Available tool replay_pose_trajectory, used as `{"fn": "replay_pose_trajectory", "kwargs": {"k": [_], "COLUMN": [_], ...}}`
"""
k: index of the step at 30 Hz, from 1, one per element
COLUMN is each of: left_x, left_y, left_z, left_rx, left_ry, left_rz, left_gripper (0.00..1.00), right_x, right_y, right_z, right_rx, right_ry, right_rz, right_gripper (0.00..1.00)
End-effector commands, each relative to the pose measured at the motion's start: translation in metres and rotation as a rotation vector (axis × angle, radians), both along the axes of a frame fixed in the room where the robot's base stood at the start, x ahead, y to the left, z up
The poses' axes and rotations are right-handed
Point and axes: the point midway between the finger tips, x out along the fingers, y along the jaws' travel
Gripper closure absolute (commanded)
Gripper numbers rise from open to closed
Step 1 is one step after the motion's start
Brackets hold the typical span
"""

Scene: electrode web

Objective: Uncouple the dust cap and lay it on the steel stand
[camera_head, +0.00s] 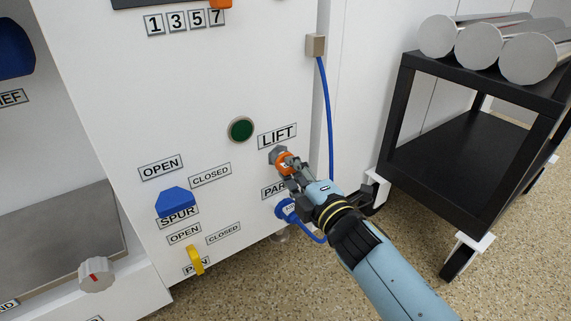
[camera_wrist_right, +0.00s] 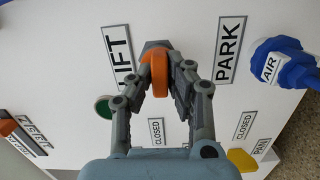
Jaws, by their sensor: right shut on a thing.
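The orange dust cap (camera_head: 284,160) is on the grey fitting under the LIFT label, on the white panel. It also shows in the right wrist view (camera_wrist_right: 159,74), against the hexagonal grey fitting. My right gripper (camera_head: 289,166) is shut on the cap, with a finger on each side of it; the fingers partly hide it in the head view. A steel surface (camera_head: 55,235), flat and grey, shows at the lower left of the head view and looks bare; I take it to be the steel stand. My left gripper is not in view.
A blue AIR plug (camera_head: 286,209) with a blue hose sits at the PARK label, just below my right gripper. A blue SPUR handle (camera_head: 175,202) and a yellow PAN handle (camera_head: 195,261) stick out of the panel. A black cart (camera_head: 440,150) with metal rolls stands at the right.

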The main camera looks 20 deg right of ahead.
Motion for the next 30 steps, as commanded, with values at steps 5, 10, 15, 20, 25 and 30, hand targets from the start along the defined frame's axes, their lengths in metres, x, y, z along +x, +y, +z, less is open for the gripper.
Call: {"fn": "replay_pose_trajectory", "kwargs": {"k": [5, 10, 15, 20, 25, 30], "left_x": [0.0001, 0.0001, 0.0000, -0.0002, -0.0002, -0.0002], "left_y": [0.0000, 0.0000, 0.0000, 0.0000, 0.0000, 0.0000], "left_z": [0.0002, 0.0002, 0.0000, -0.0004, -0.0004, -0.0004], "left_rx": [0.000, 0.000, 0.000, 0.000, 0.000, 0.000], "left_ry": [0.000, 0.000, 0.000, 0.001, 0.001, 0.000], "left_rz": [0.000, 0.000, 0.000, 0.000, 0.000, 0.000], "left_gripper": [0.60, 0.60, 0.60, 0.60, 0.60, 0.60], "right_x": [0.0004, 0.0006, 0.0010, 0.0011, 0.0013, 0.0013], "right_y": [0.0000, 0.0000, -0.0001, -0.0005, -0.0002, 0.0002], "right_z": [0.0004, 0.0010, 0.0012, 0.0009, 0.0018, 0.0025], "right_rx": [-0.042, -0.042, -0.168, -0.389, -0.522, -0.535], "right_ry": [-0.016, -0.018, -0.065, -0.145, -0.196, -0.203], "right_rz": [0.000, 0.000, 0.000, 0.001, 0.001, 0.002], "right_gripper": [1.00, 1.00, 1.00, 1.00, 1.00, 1.00]}}
